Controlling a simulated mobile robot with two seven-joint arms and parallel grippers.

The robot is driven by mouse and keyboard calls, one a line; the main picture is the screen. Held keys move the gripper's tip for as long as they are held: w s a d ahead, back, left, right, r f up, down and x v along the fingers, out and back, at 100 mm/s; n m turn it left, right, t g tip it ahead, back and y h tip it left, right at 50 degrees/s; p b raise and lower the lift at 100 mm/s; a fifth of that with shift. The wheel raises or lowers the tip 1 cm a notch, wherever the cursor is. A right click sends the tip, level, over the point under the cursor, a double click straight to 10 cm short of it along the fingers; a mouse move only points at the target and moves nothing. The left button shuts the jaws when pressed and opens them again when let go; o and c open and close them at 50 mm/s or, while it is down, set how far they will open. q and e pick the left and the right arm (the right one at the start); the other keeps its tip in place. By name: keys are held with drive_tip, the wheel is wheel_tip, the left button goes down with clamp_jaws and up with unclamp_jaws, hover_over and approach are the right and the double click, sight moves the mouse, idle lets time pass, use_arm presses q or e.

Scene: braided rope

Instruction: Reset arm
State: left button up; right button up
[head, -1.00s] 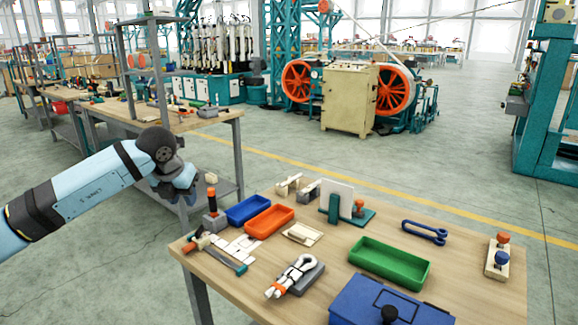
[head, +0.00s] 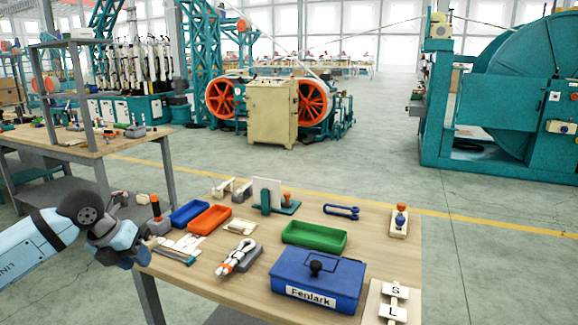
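My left arm comes in from the left, and my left gripper (head: 122,240) is at the left end of the workbench (head: 205,283). It overlaps the bench's left edge in the picture; I cannot tell whether it touches anything. Its fingers are dark and small, so I cannot tell if they are open or shut. No held thing can be made out. My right arm and gripper are not in view. A braided white rope (head: 238,255) with an orange end lies by a grey block (head: 246,259) on the bench.
On the bench are a blue tray (head: 189,213), an orange tray (head: 209,219), a green tray (head: 314,236), a blue lidded box (head: 318,281) marked "Fenlark", a blue wrench-like tool (head: 341,211) and a board with S and L labels (head: 393,303). Open floor lies behind.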

use_arm(q)
drive_tip(key=s+d+f+n+h, duration=0.2)
drive_tip(key=s+d+h, duration=0.25)
drive_tip(key=d, duration=0.25)
drive_tip(key=s+d+f+n+t+h, duration=0.1)
drive_tip(key=s+d+f+h, duration=0.15)
drive_tip(key=d+h, duration=0.4)
drive_tip(key=s+d+f+n+h, duration=0.2)
drive_tip(key=s+d+h, duration=0.2)
drive_tip(key=d, duration=0.5)
drive_tip(key=s+a+f+n+t+y, duration=0.35)
drive_tip(key=s+f+n+y, duration=0.35)
drive_tip(key=s+f+n, duration=0.5)
drive_tip(key=s+a+f+n+t+y, duration=0.35)
drive_tip(key=s+f+n+y, duration=0.35)
drive_tip(key=f+n, duration=0.65)
wheel_tip(320, 180, up, 18)
drive_tip(key=a+n+y+p, duration=0.1)
drive_tip(key=n+p, duration=0.1)
drive_tip(key=p, duration=1.9)
drive_tip(key=shift+s+a+g, duration=0.25)
drive_tip(key=shift+s+g, duration=0.05)
drive_tip(key=shift+g, duration=0.1)
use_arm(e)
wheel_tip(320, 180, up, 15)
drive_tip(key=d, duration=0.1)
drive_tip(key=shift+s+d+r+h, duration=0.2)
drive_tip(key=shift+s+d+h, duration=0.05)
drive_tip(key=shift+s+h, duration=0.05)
